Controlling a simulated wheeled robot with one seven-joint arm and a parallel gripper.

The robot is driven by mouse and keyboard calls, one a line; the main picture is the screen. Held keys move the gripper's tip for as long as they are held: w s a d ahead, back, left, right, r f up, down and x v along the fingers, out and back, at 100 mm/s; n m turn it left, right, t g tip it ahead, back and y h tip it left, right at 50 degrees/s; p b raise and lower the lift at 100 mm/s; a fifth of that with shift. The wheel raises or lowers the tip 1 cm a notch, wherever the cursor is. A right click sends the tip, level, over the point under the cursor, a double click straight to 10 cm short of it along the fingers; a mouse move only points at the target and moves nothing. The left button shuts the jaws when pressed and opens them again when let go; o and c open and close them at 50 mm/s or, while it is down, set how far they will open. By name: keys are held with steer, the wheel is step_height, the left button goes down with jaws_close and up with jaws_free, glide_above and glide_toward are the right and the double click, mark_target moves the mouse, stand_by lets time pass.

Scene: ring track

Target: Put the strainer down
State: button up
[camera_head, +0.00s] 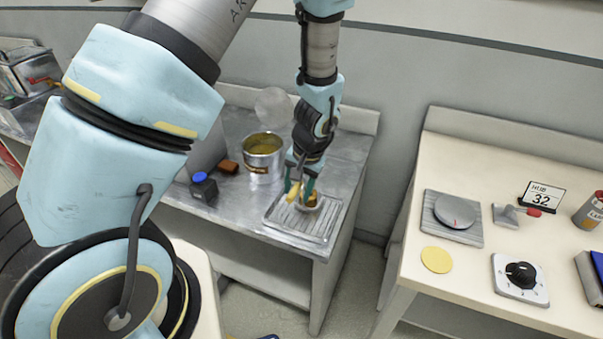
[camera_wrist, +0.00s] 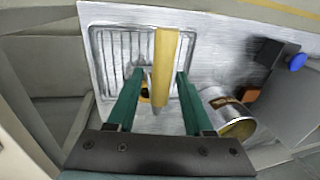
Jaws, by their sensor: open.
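The strainer shows as a yellow handle (camera_head: 294,192) with a small pale and orange part beside it, low over a grey ridged drain tray (camera_head: 330,226) on the metal counter. My gripper (camera_head: 302,190) points down over the tray, its green fingers apart on either side of the handle. In the wrist view, the yellow handle (camera_wrist: 166,55) runs between the two open fingertips (camera_wrist: 160,74), with a gap to each finger. The strainer's bowl is mostly hidden, and I cannot tell whether it touches the tray (camera_wrist: 108,84).
An open can of yellow contents (camera_head: 262,160) stands left of the tray, with a pale round haze above it. A blue-topped black object (camera_head: 203,188) and a brown block (camera_head: 228,166) lie further left. The right table (camera_head: 470,265) holds a scale, a dial and a "32" sign.

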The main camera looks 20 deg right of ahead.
step_height(320, 180, up, 11)
steer(key=s+d+b, duration=0.2)
steer(key=b, duration=0.1)
steer(key=w+a+r+n, duration=0.1)
steer(key=a+r+n, duration=0.1)
steer(key=a, duration=1.1)
steer(key=w+a+r+n+h, duration=0.1)
steer(key=a+r+n, duration=0.2)
steer(key=a, duration=1.1)
steer(key=shift+w+a+n+h, duration=0.15)
steer(key=shift+a+n+h, duration=0.15)
steer(key=shift+n, duration=0.9)
steer(key=shift+o, duration=0.4)
steer(key=shift+d, duration=0.15)
